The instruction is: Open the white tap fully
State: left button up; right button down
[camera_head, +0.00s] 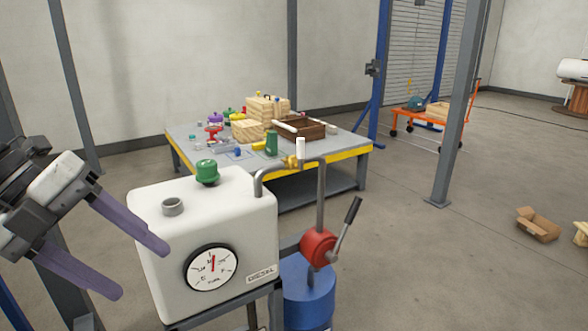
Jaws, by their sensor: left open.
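The white tap has an upright white handle (300,148) above a small brass-yellow body (290,162). It sits on the grey pipe that runs between the white tank and the red pump. How far the tap is turned is hard to tell at this size. My left gripper (142,272) comes in from the left with its two purple fingers spread apart and nothing between them. It is at the left side of the white tank, well away from the tap. My right gripper is not in view.
The white diesel tank (155,212) has a round gauge (211,267) and a green cap (207,172). A red pump (318,247) with a lever (347,225) stands on a blue drum (305,290). A cluttered worktable (345,154) is behind.

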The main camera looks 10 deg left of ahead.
pick_arm(q)
jog(key=w+f+n+t+h, duration=0.6)
jog(key=f+n+t, duration=0.3)
jog(key=f+n, duration=0.1)
jog(key=s+a+f+n+t+y, duration=0.25)
jog(key=f+n+y, duration=0.45)
jog(key=f+n, duration=0.65)
jog(key=s+d+f+n+g+y, duration=0.1)
jog(key=s+d+f+g, duration=0.1)
jog(key=s+d+f, duration=0.2)
jog(key=s+d+f+n+g+y, duration=0.1)
jog(key=s+d+f, duration=0.3)
jog(key=f, duration=0.6)
jog(key=s+d+f+n+g+y, duration=0.1)
jog(key=s+d+f+n+g, duration=0.1)
jog(key=s+f, duration=0.5)
jog(key=d+f+g, duration=0.1)
jog(key=d, duration=0.1)
jog(key=shift+d, duration=0.35)
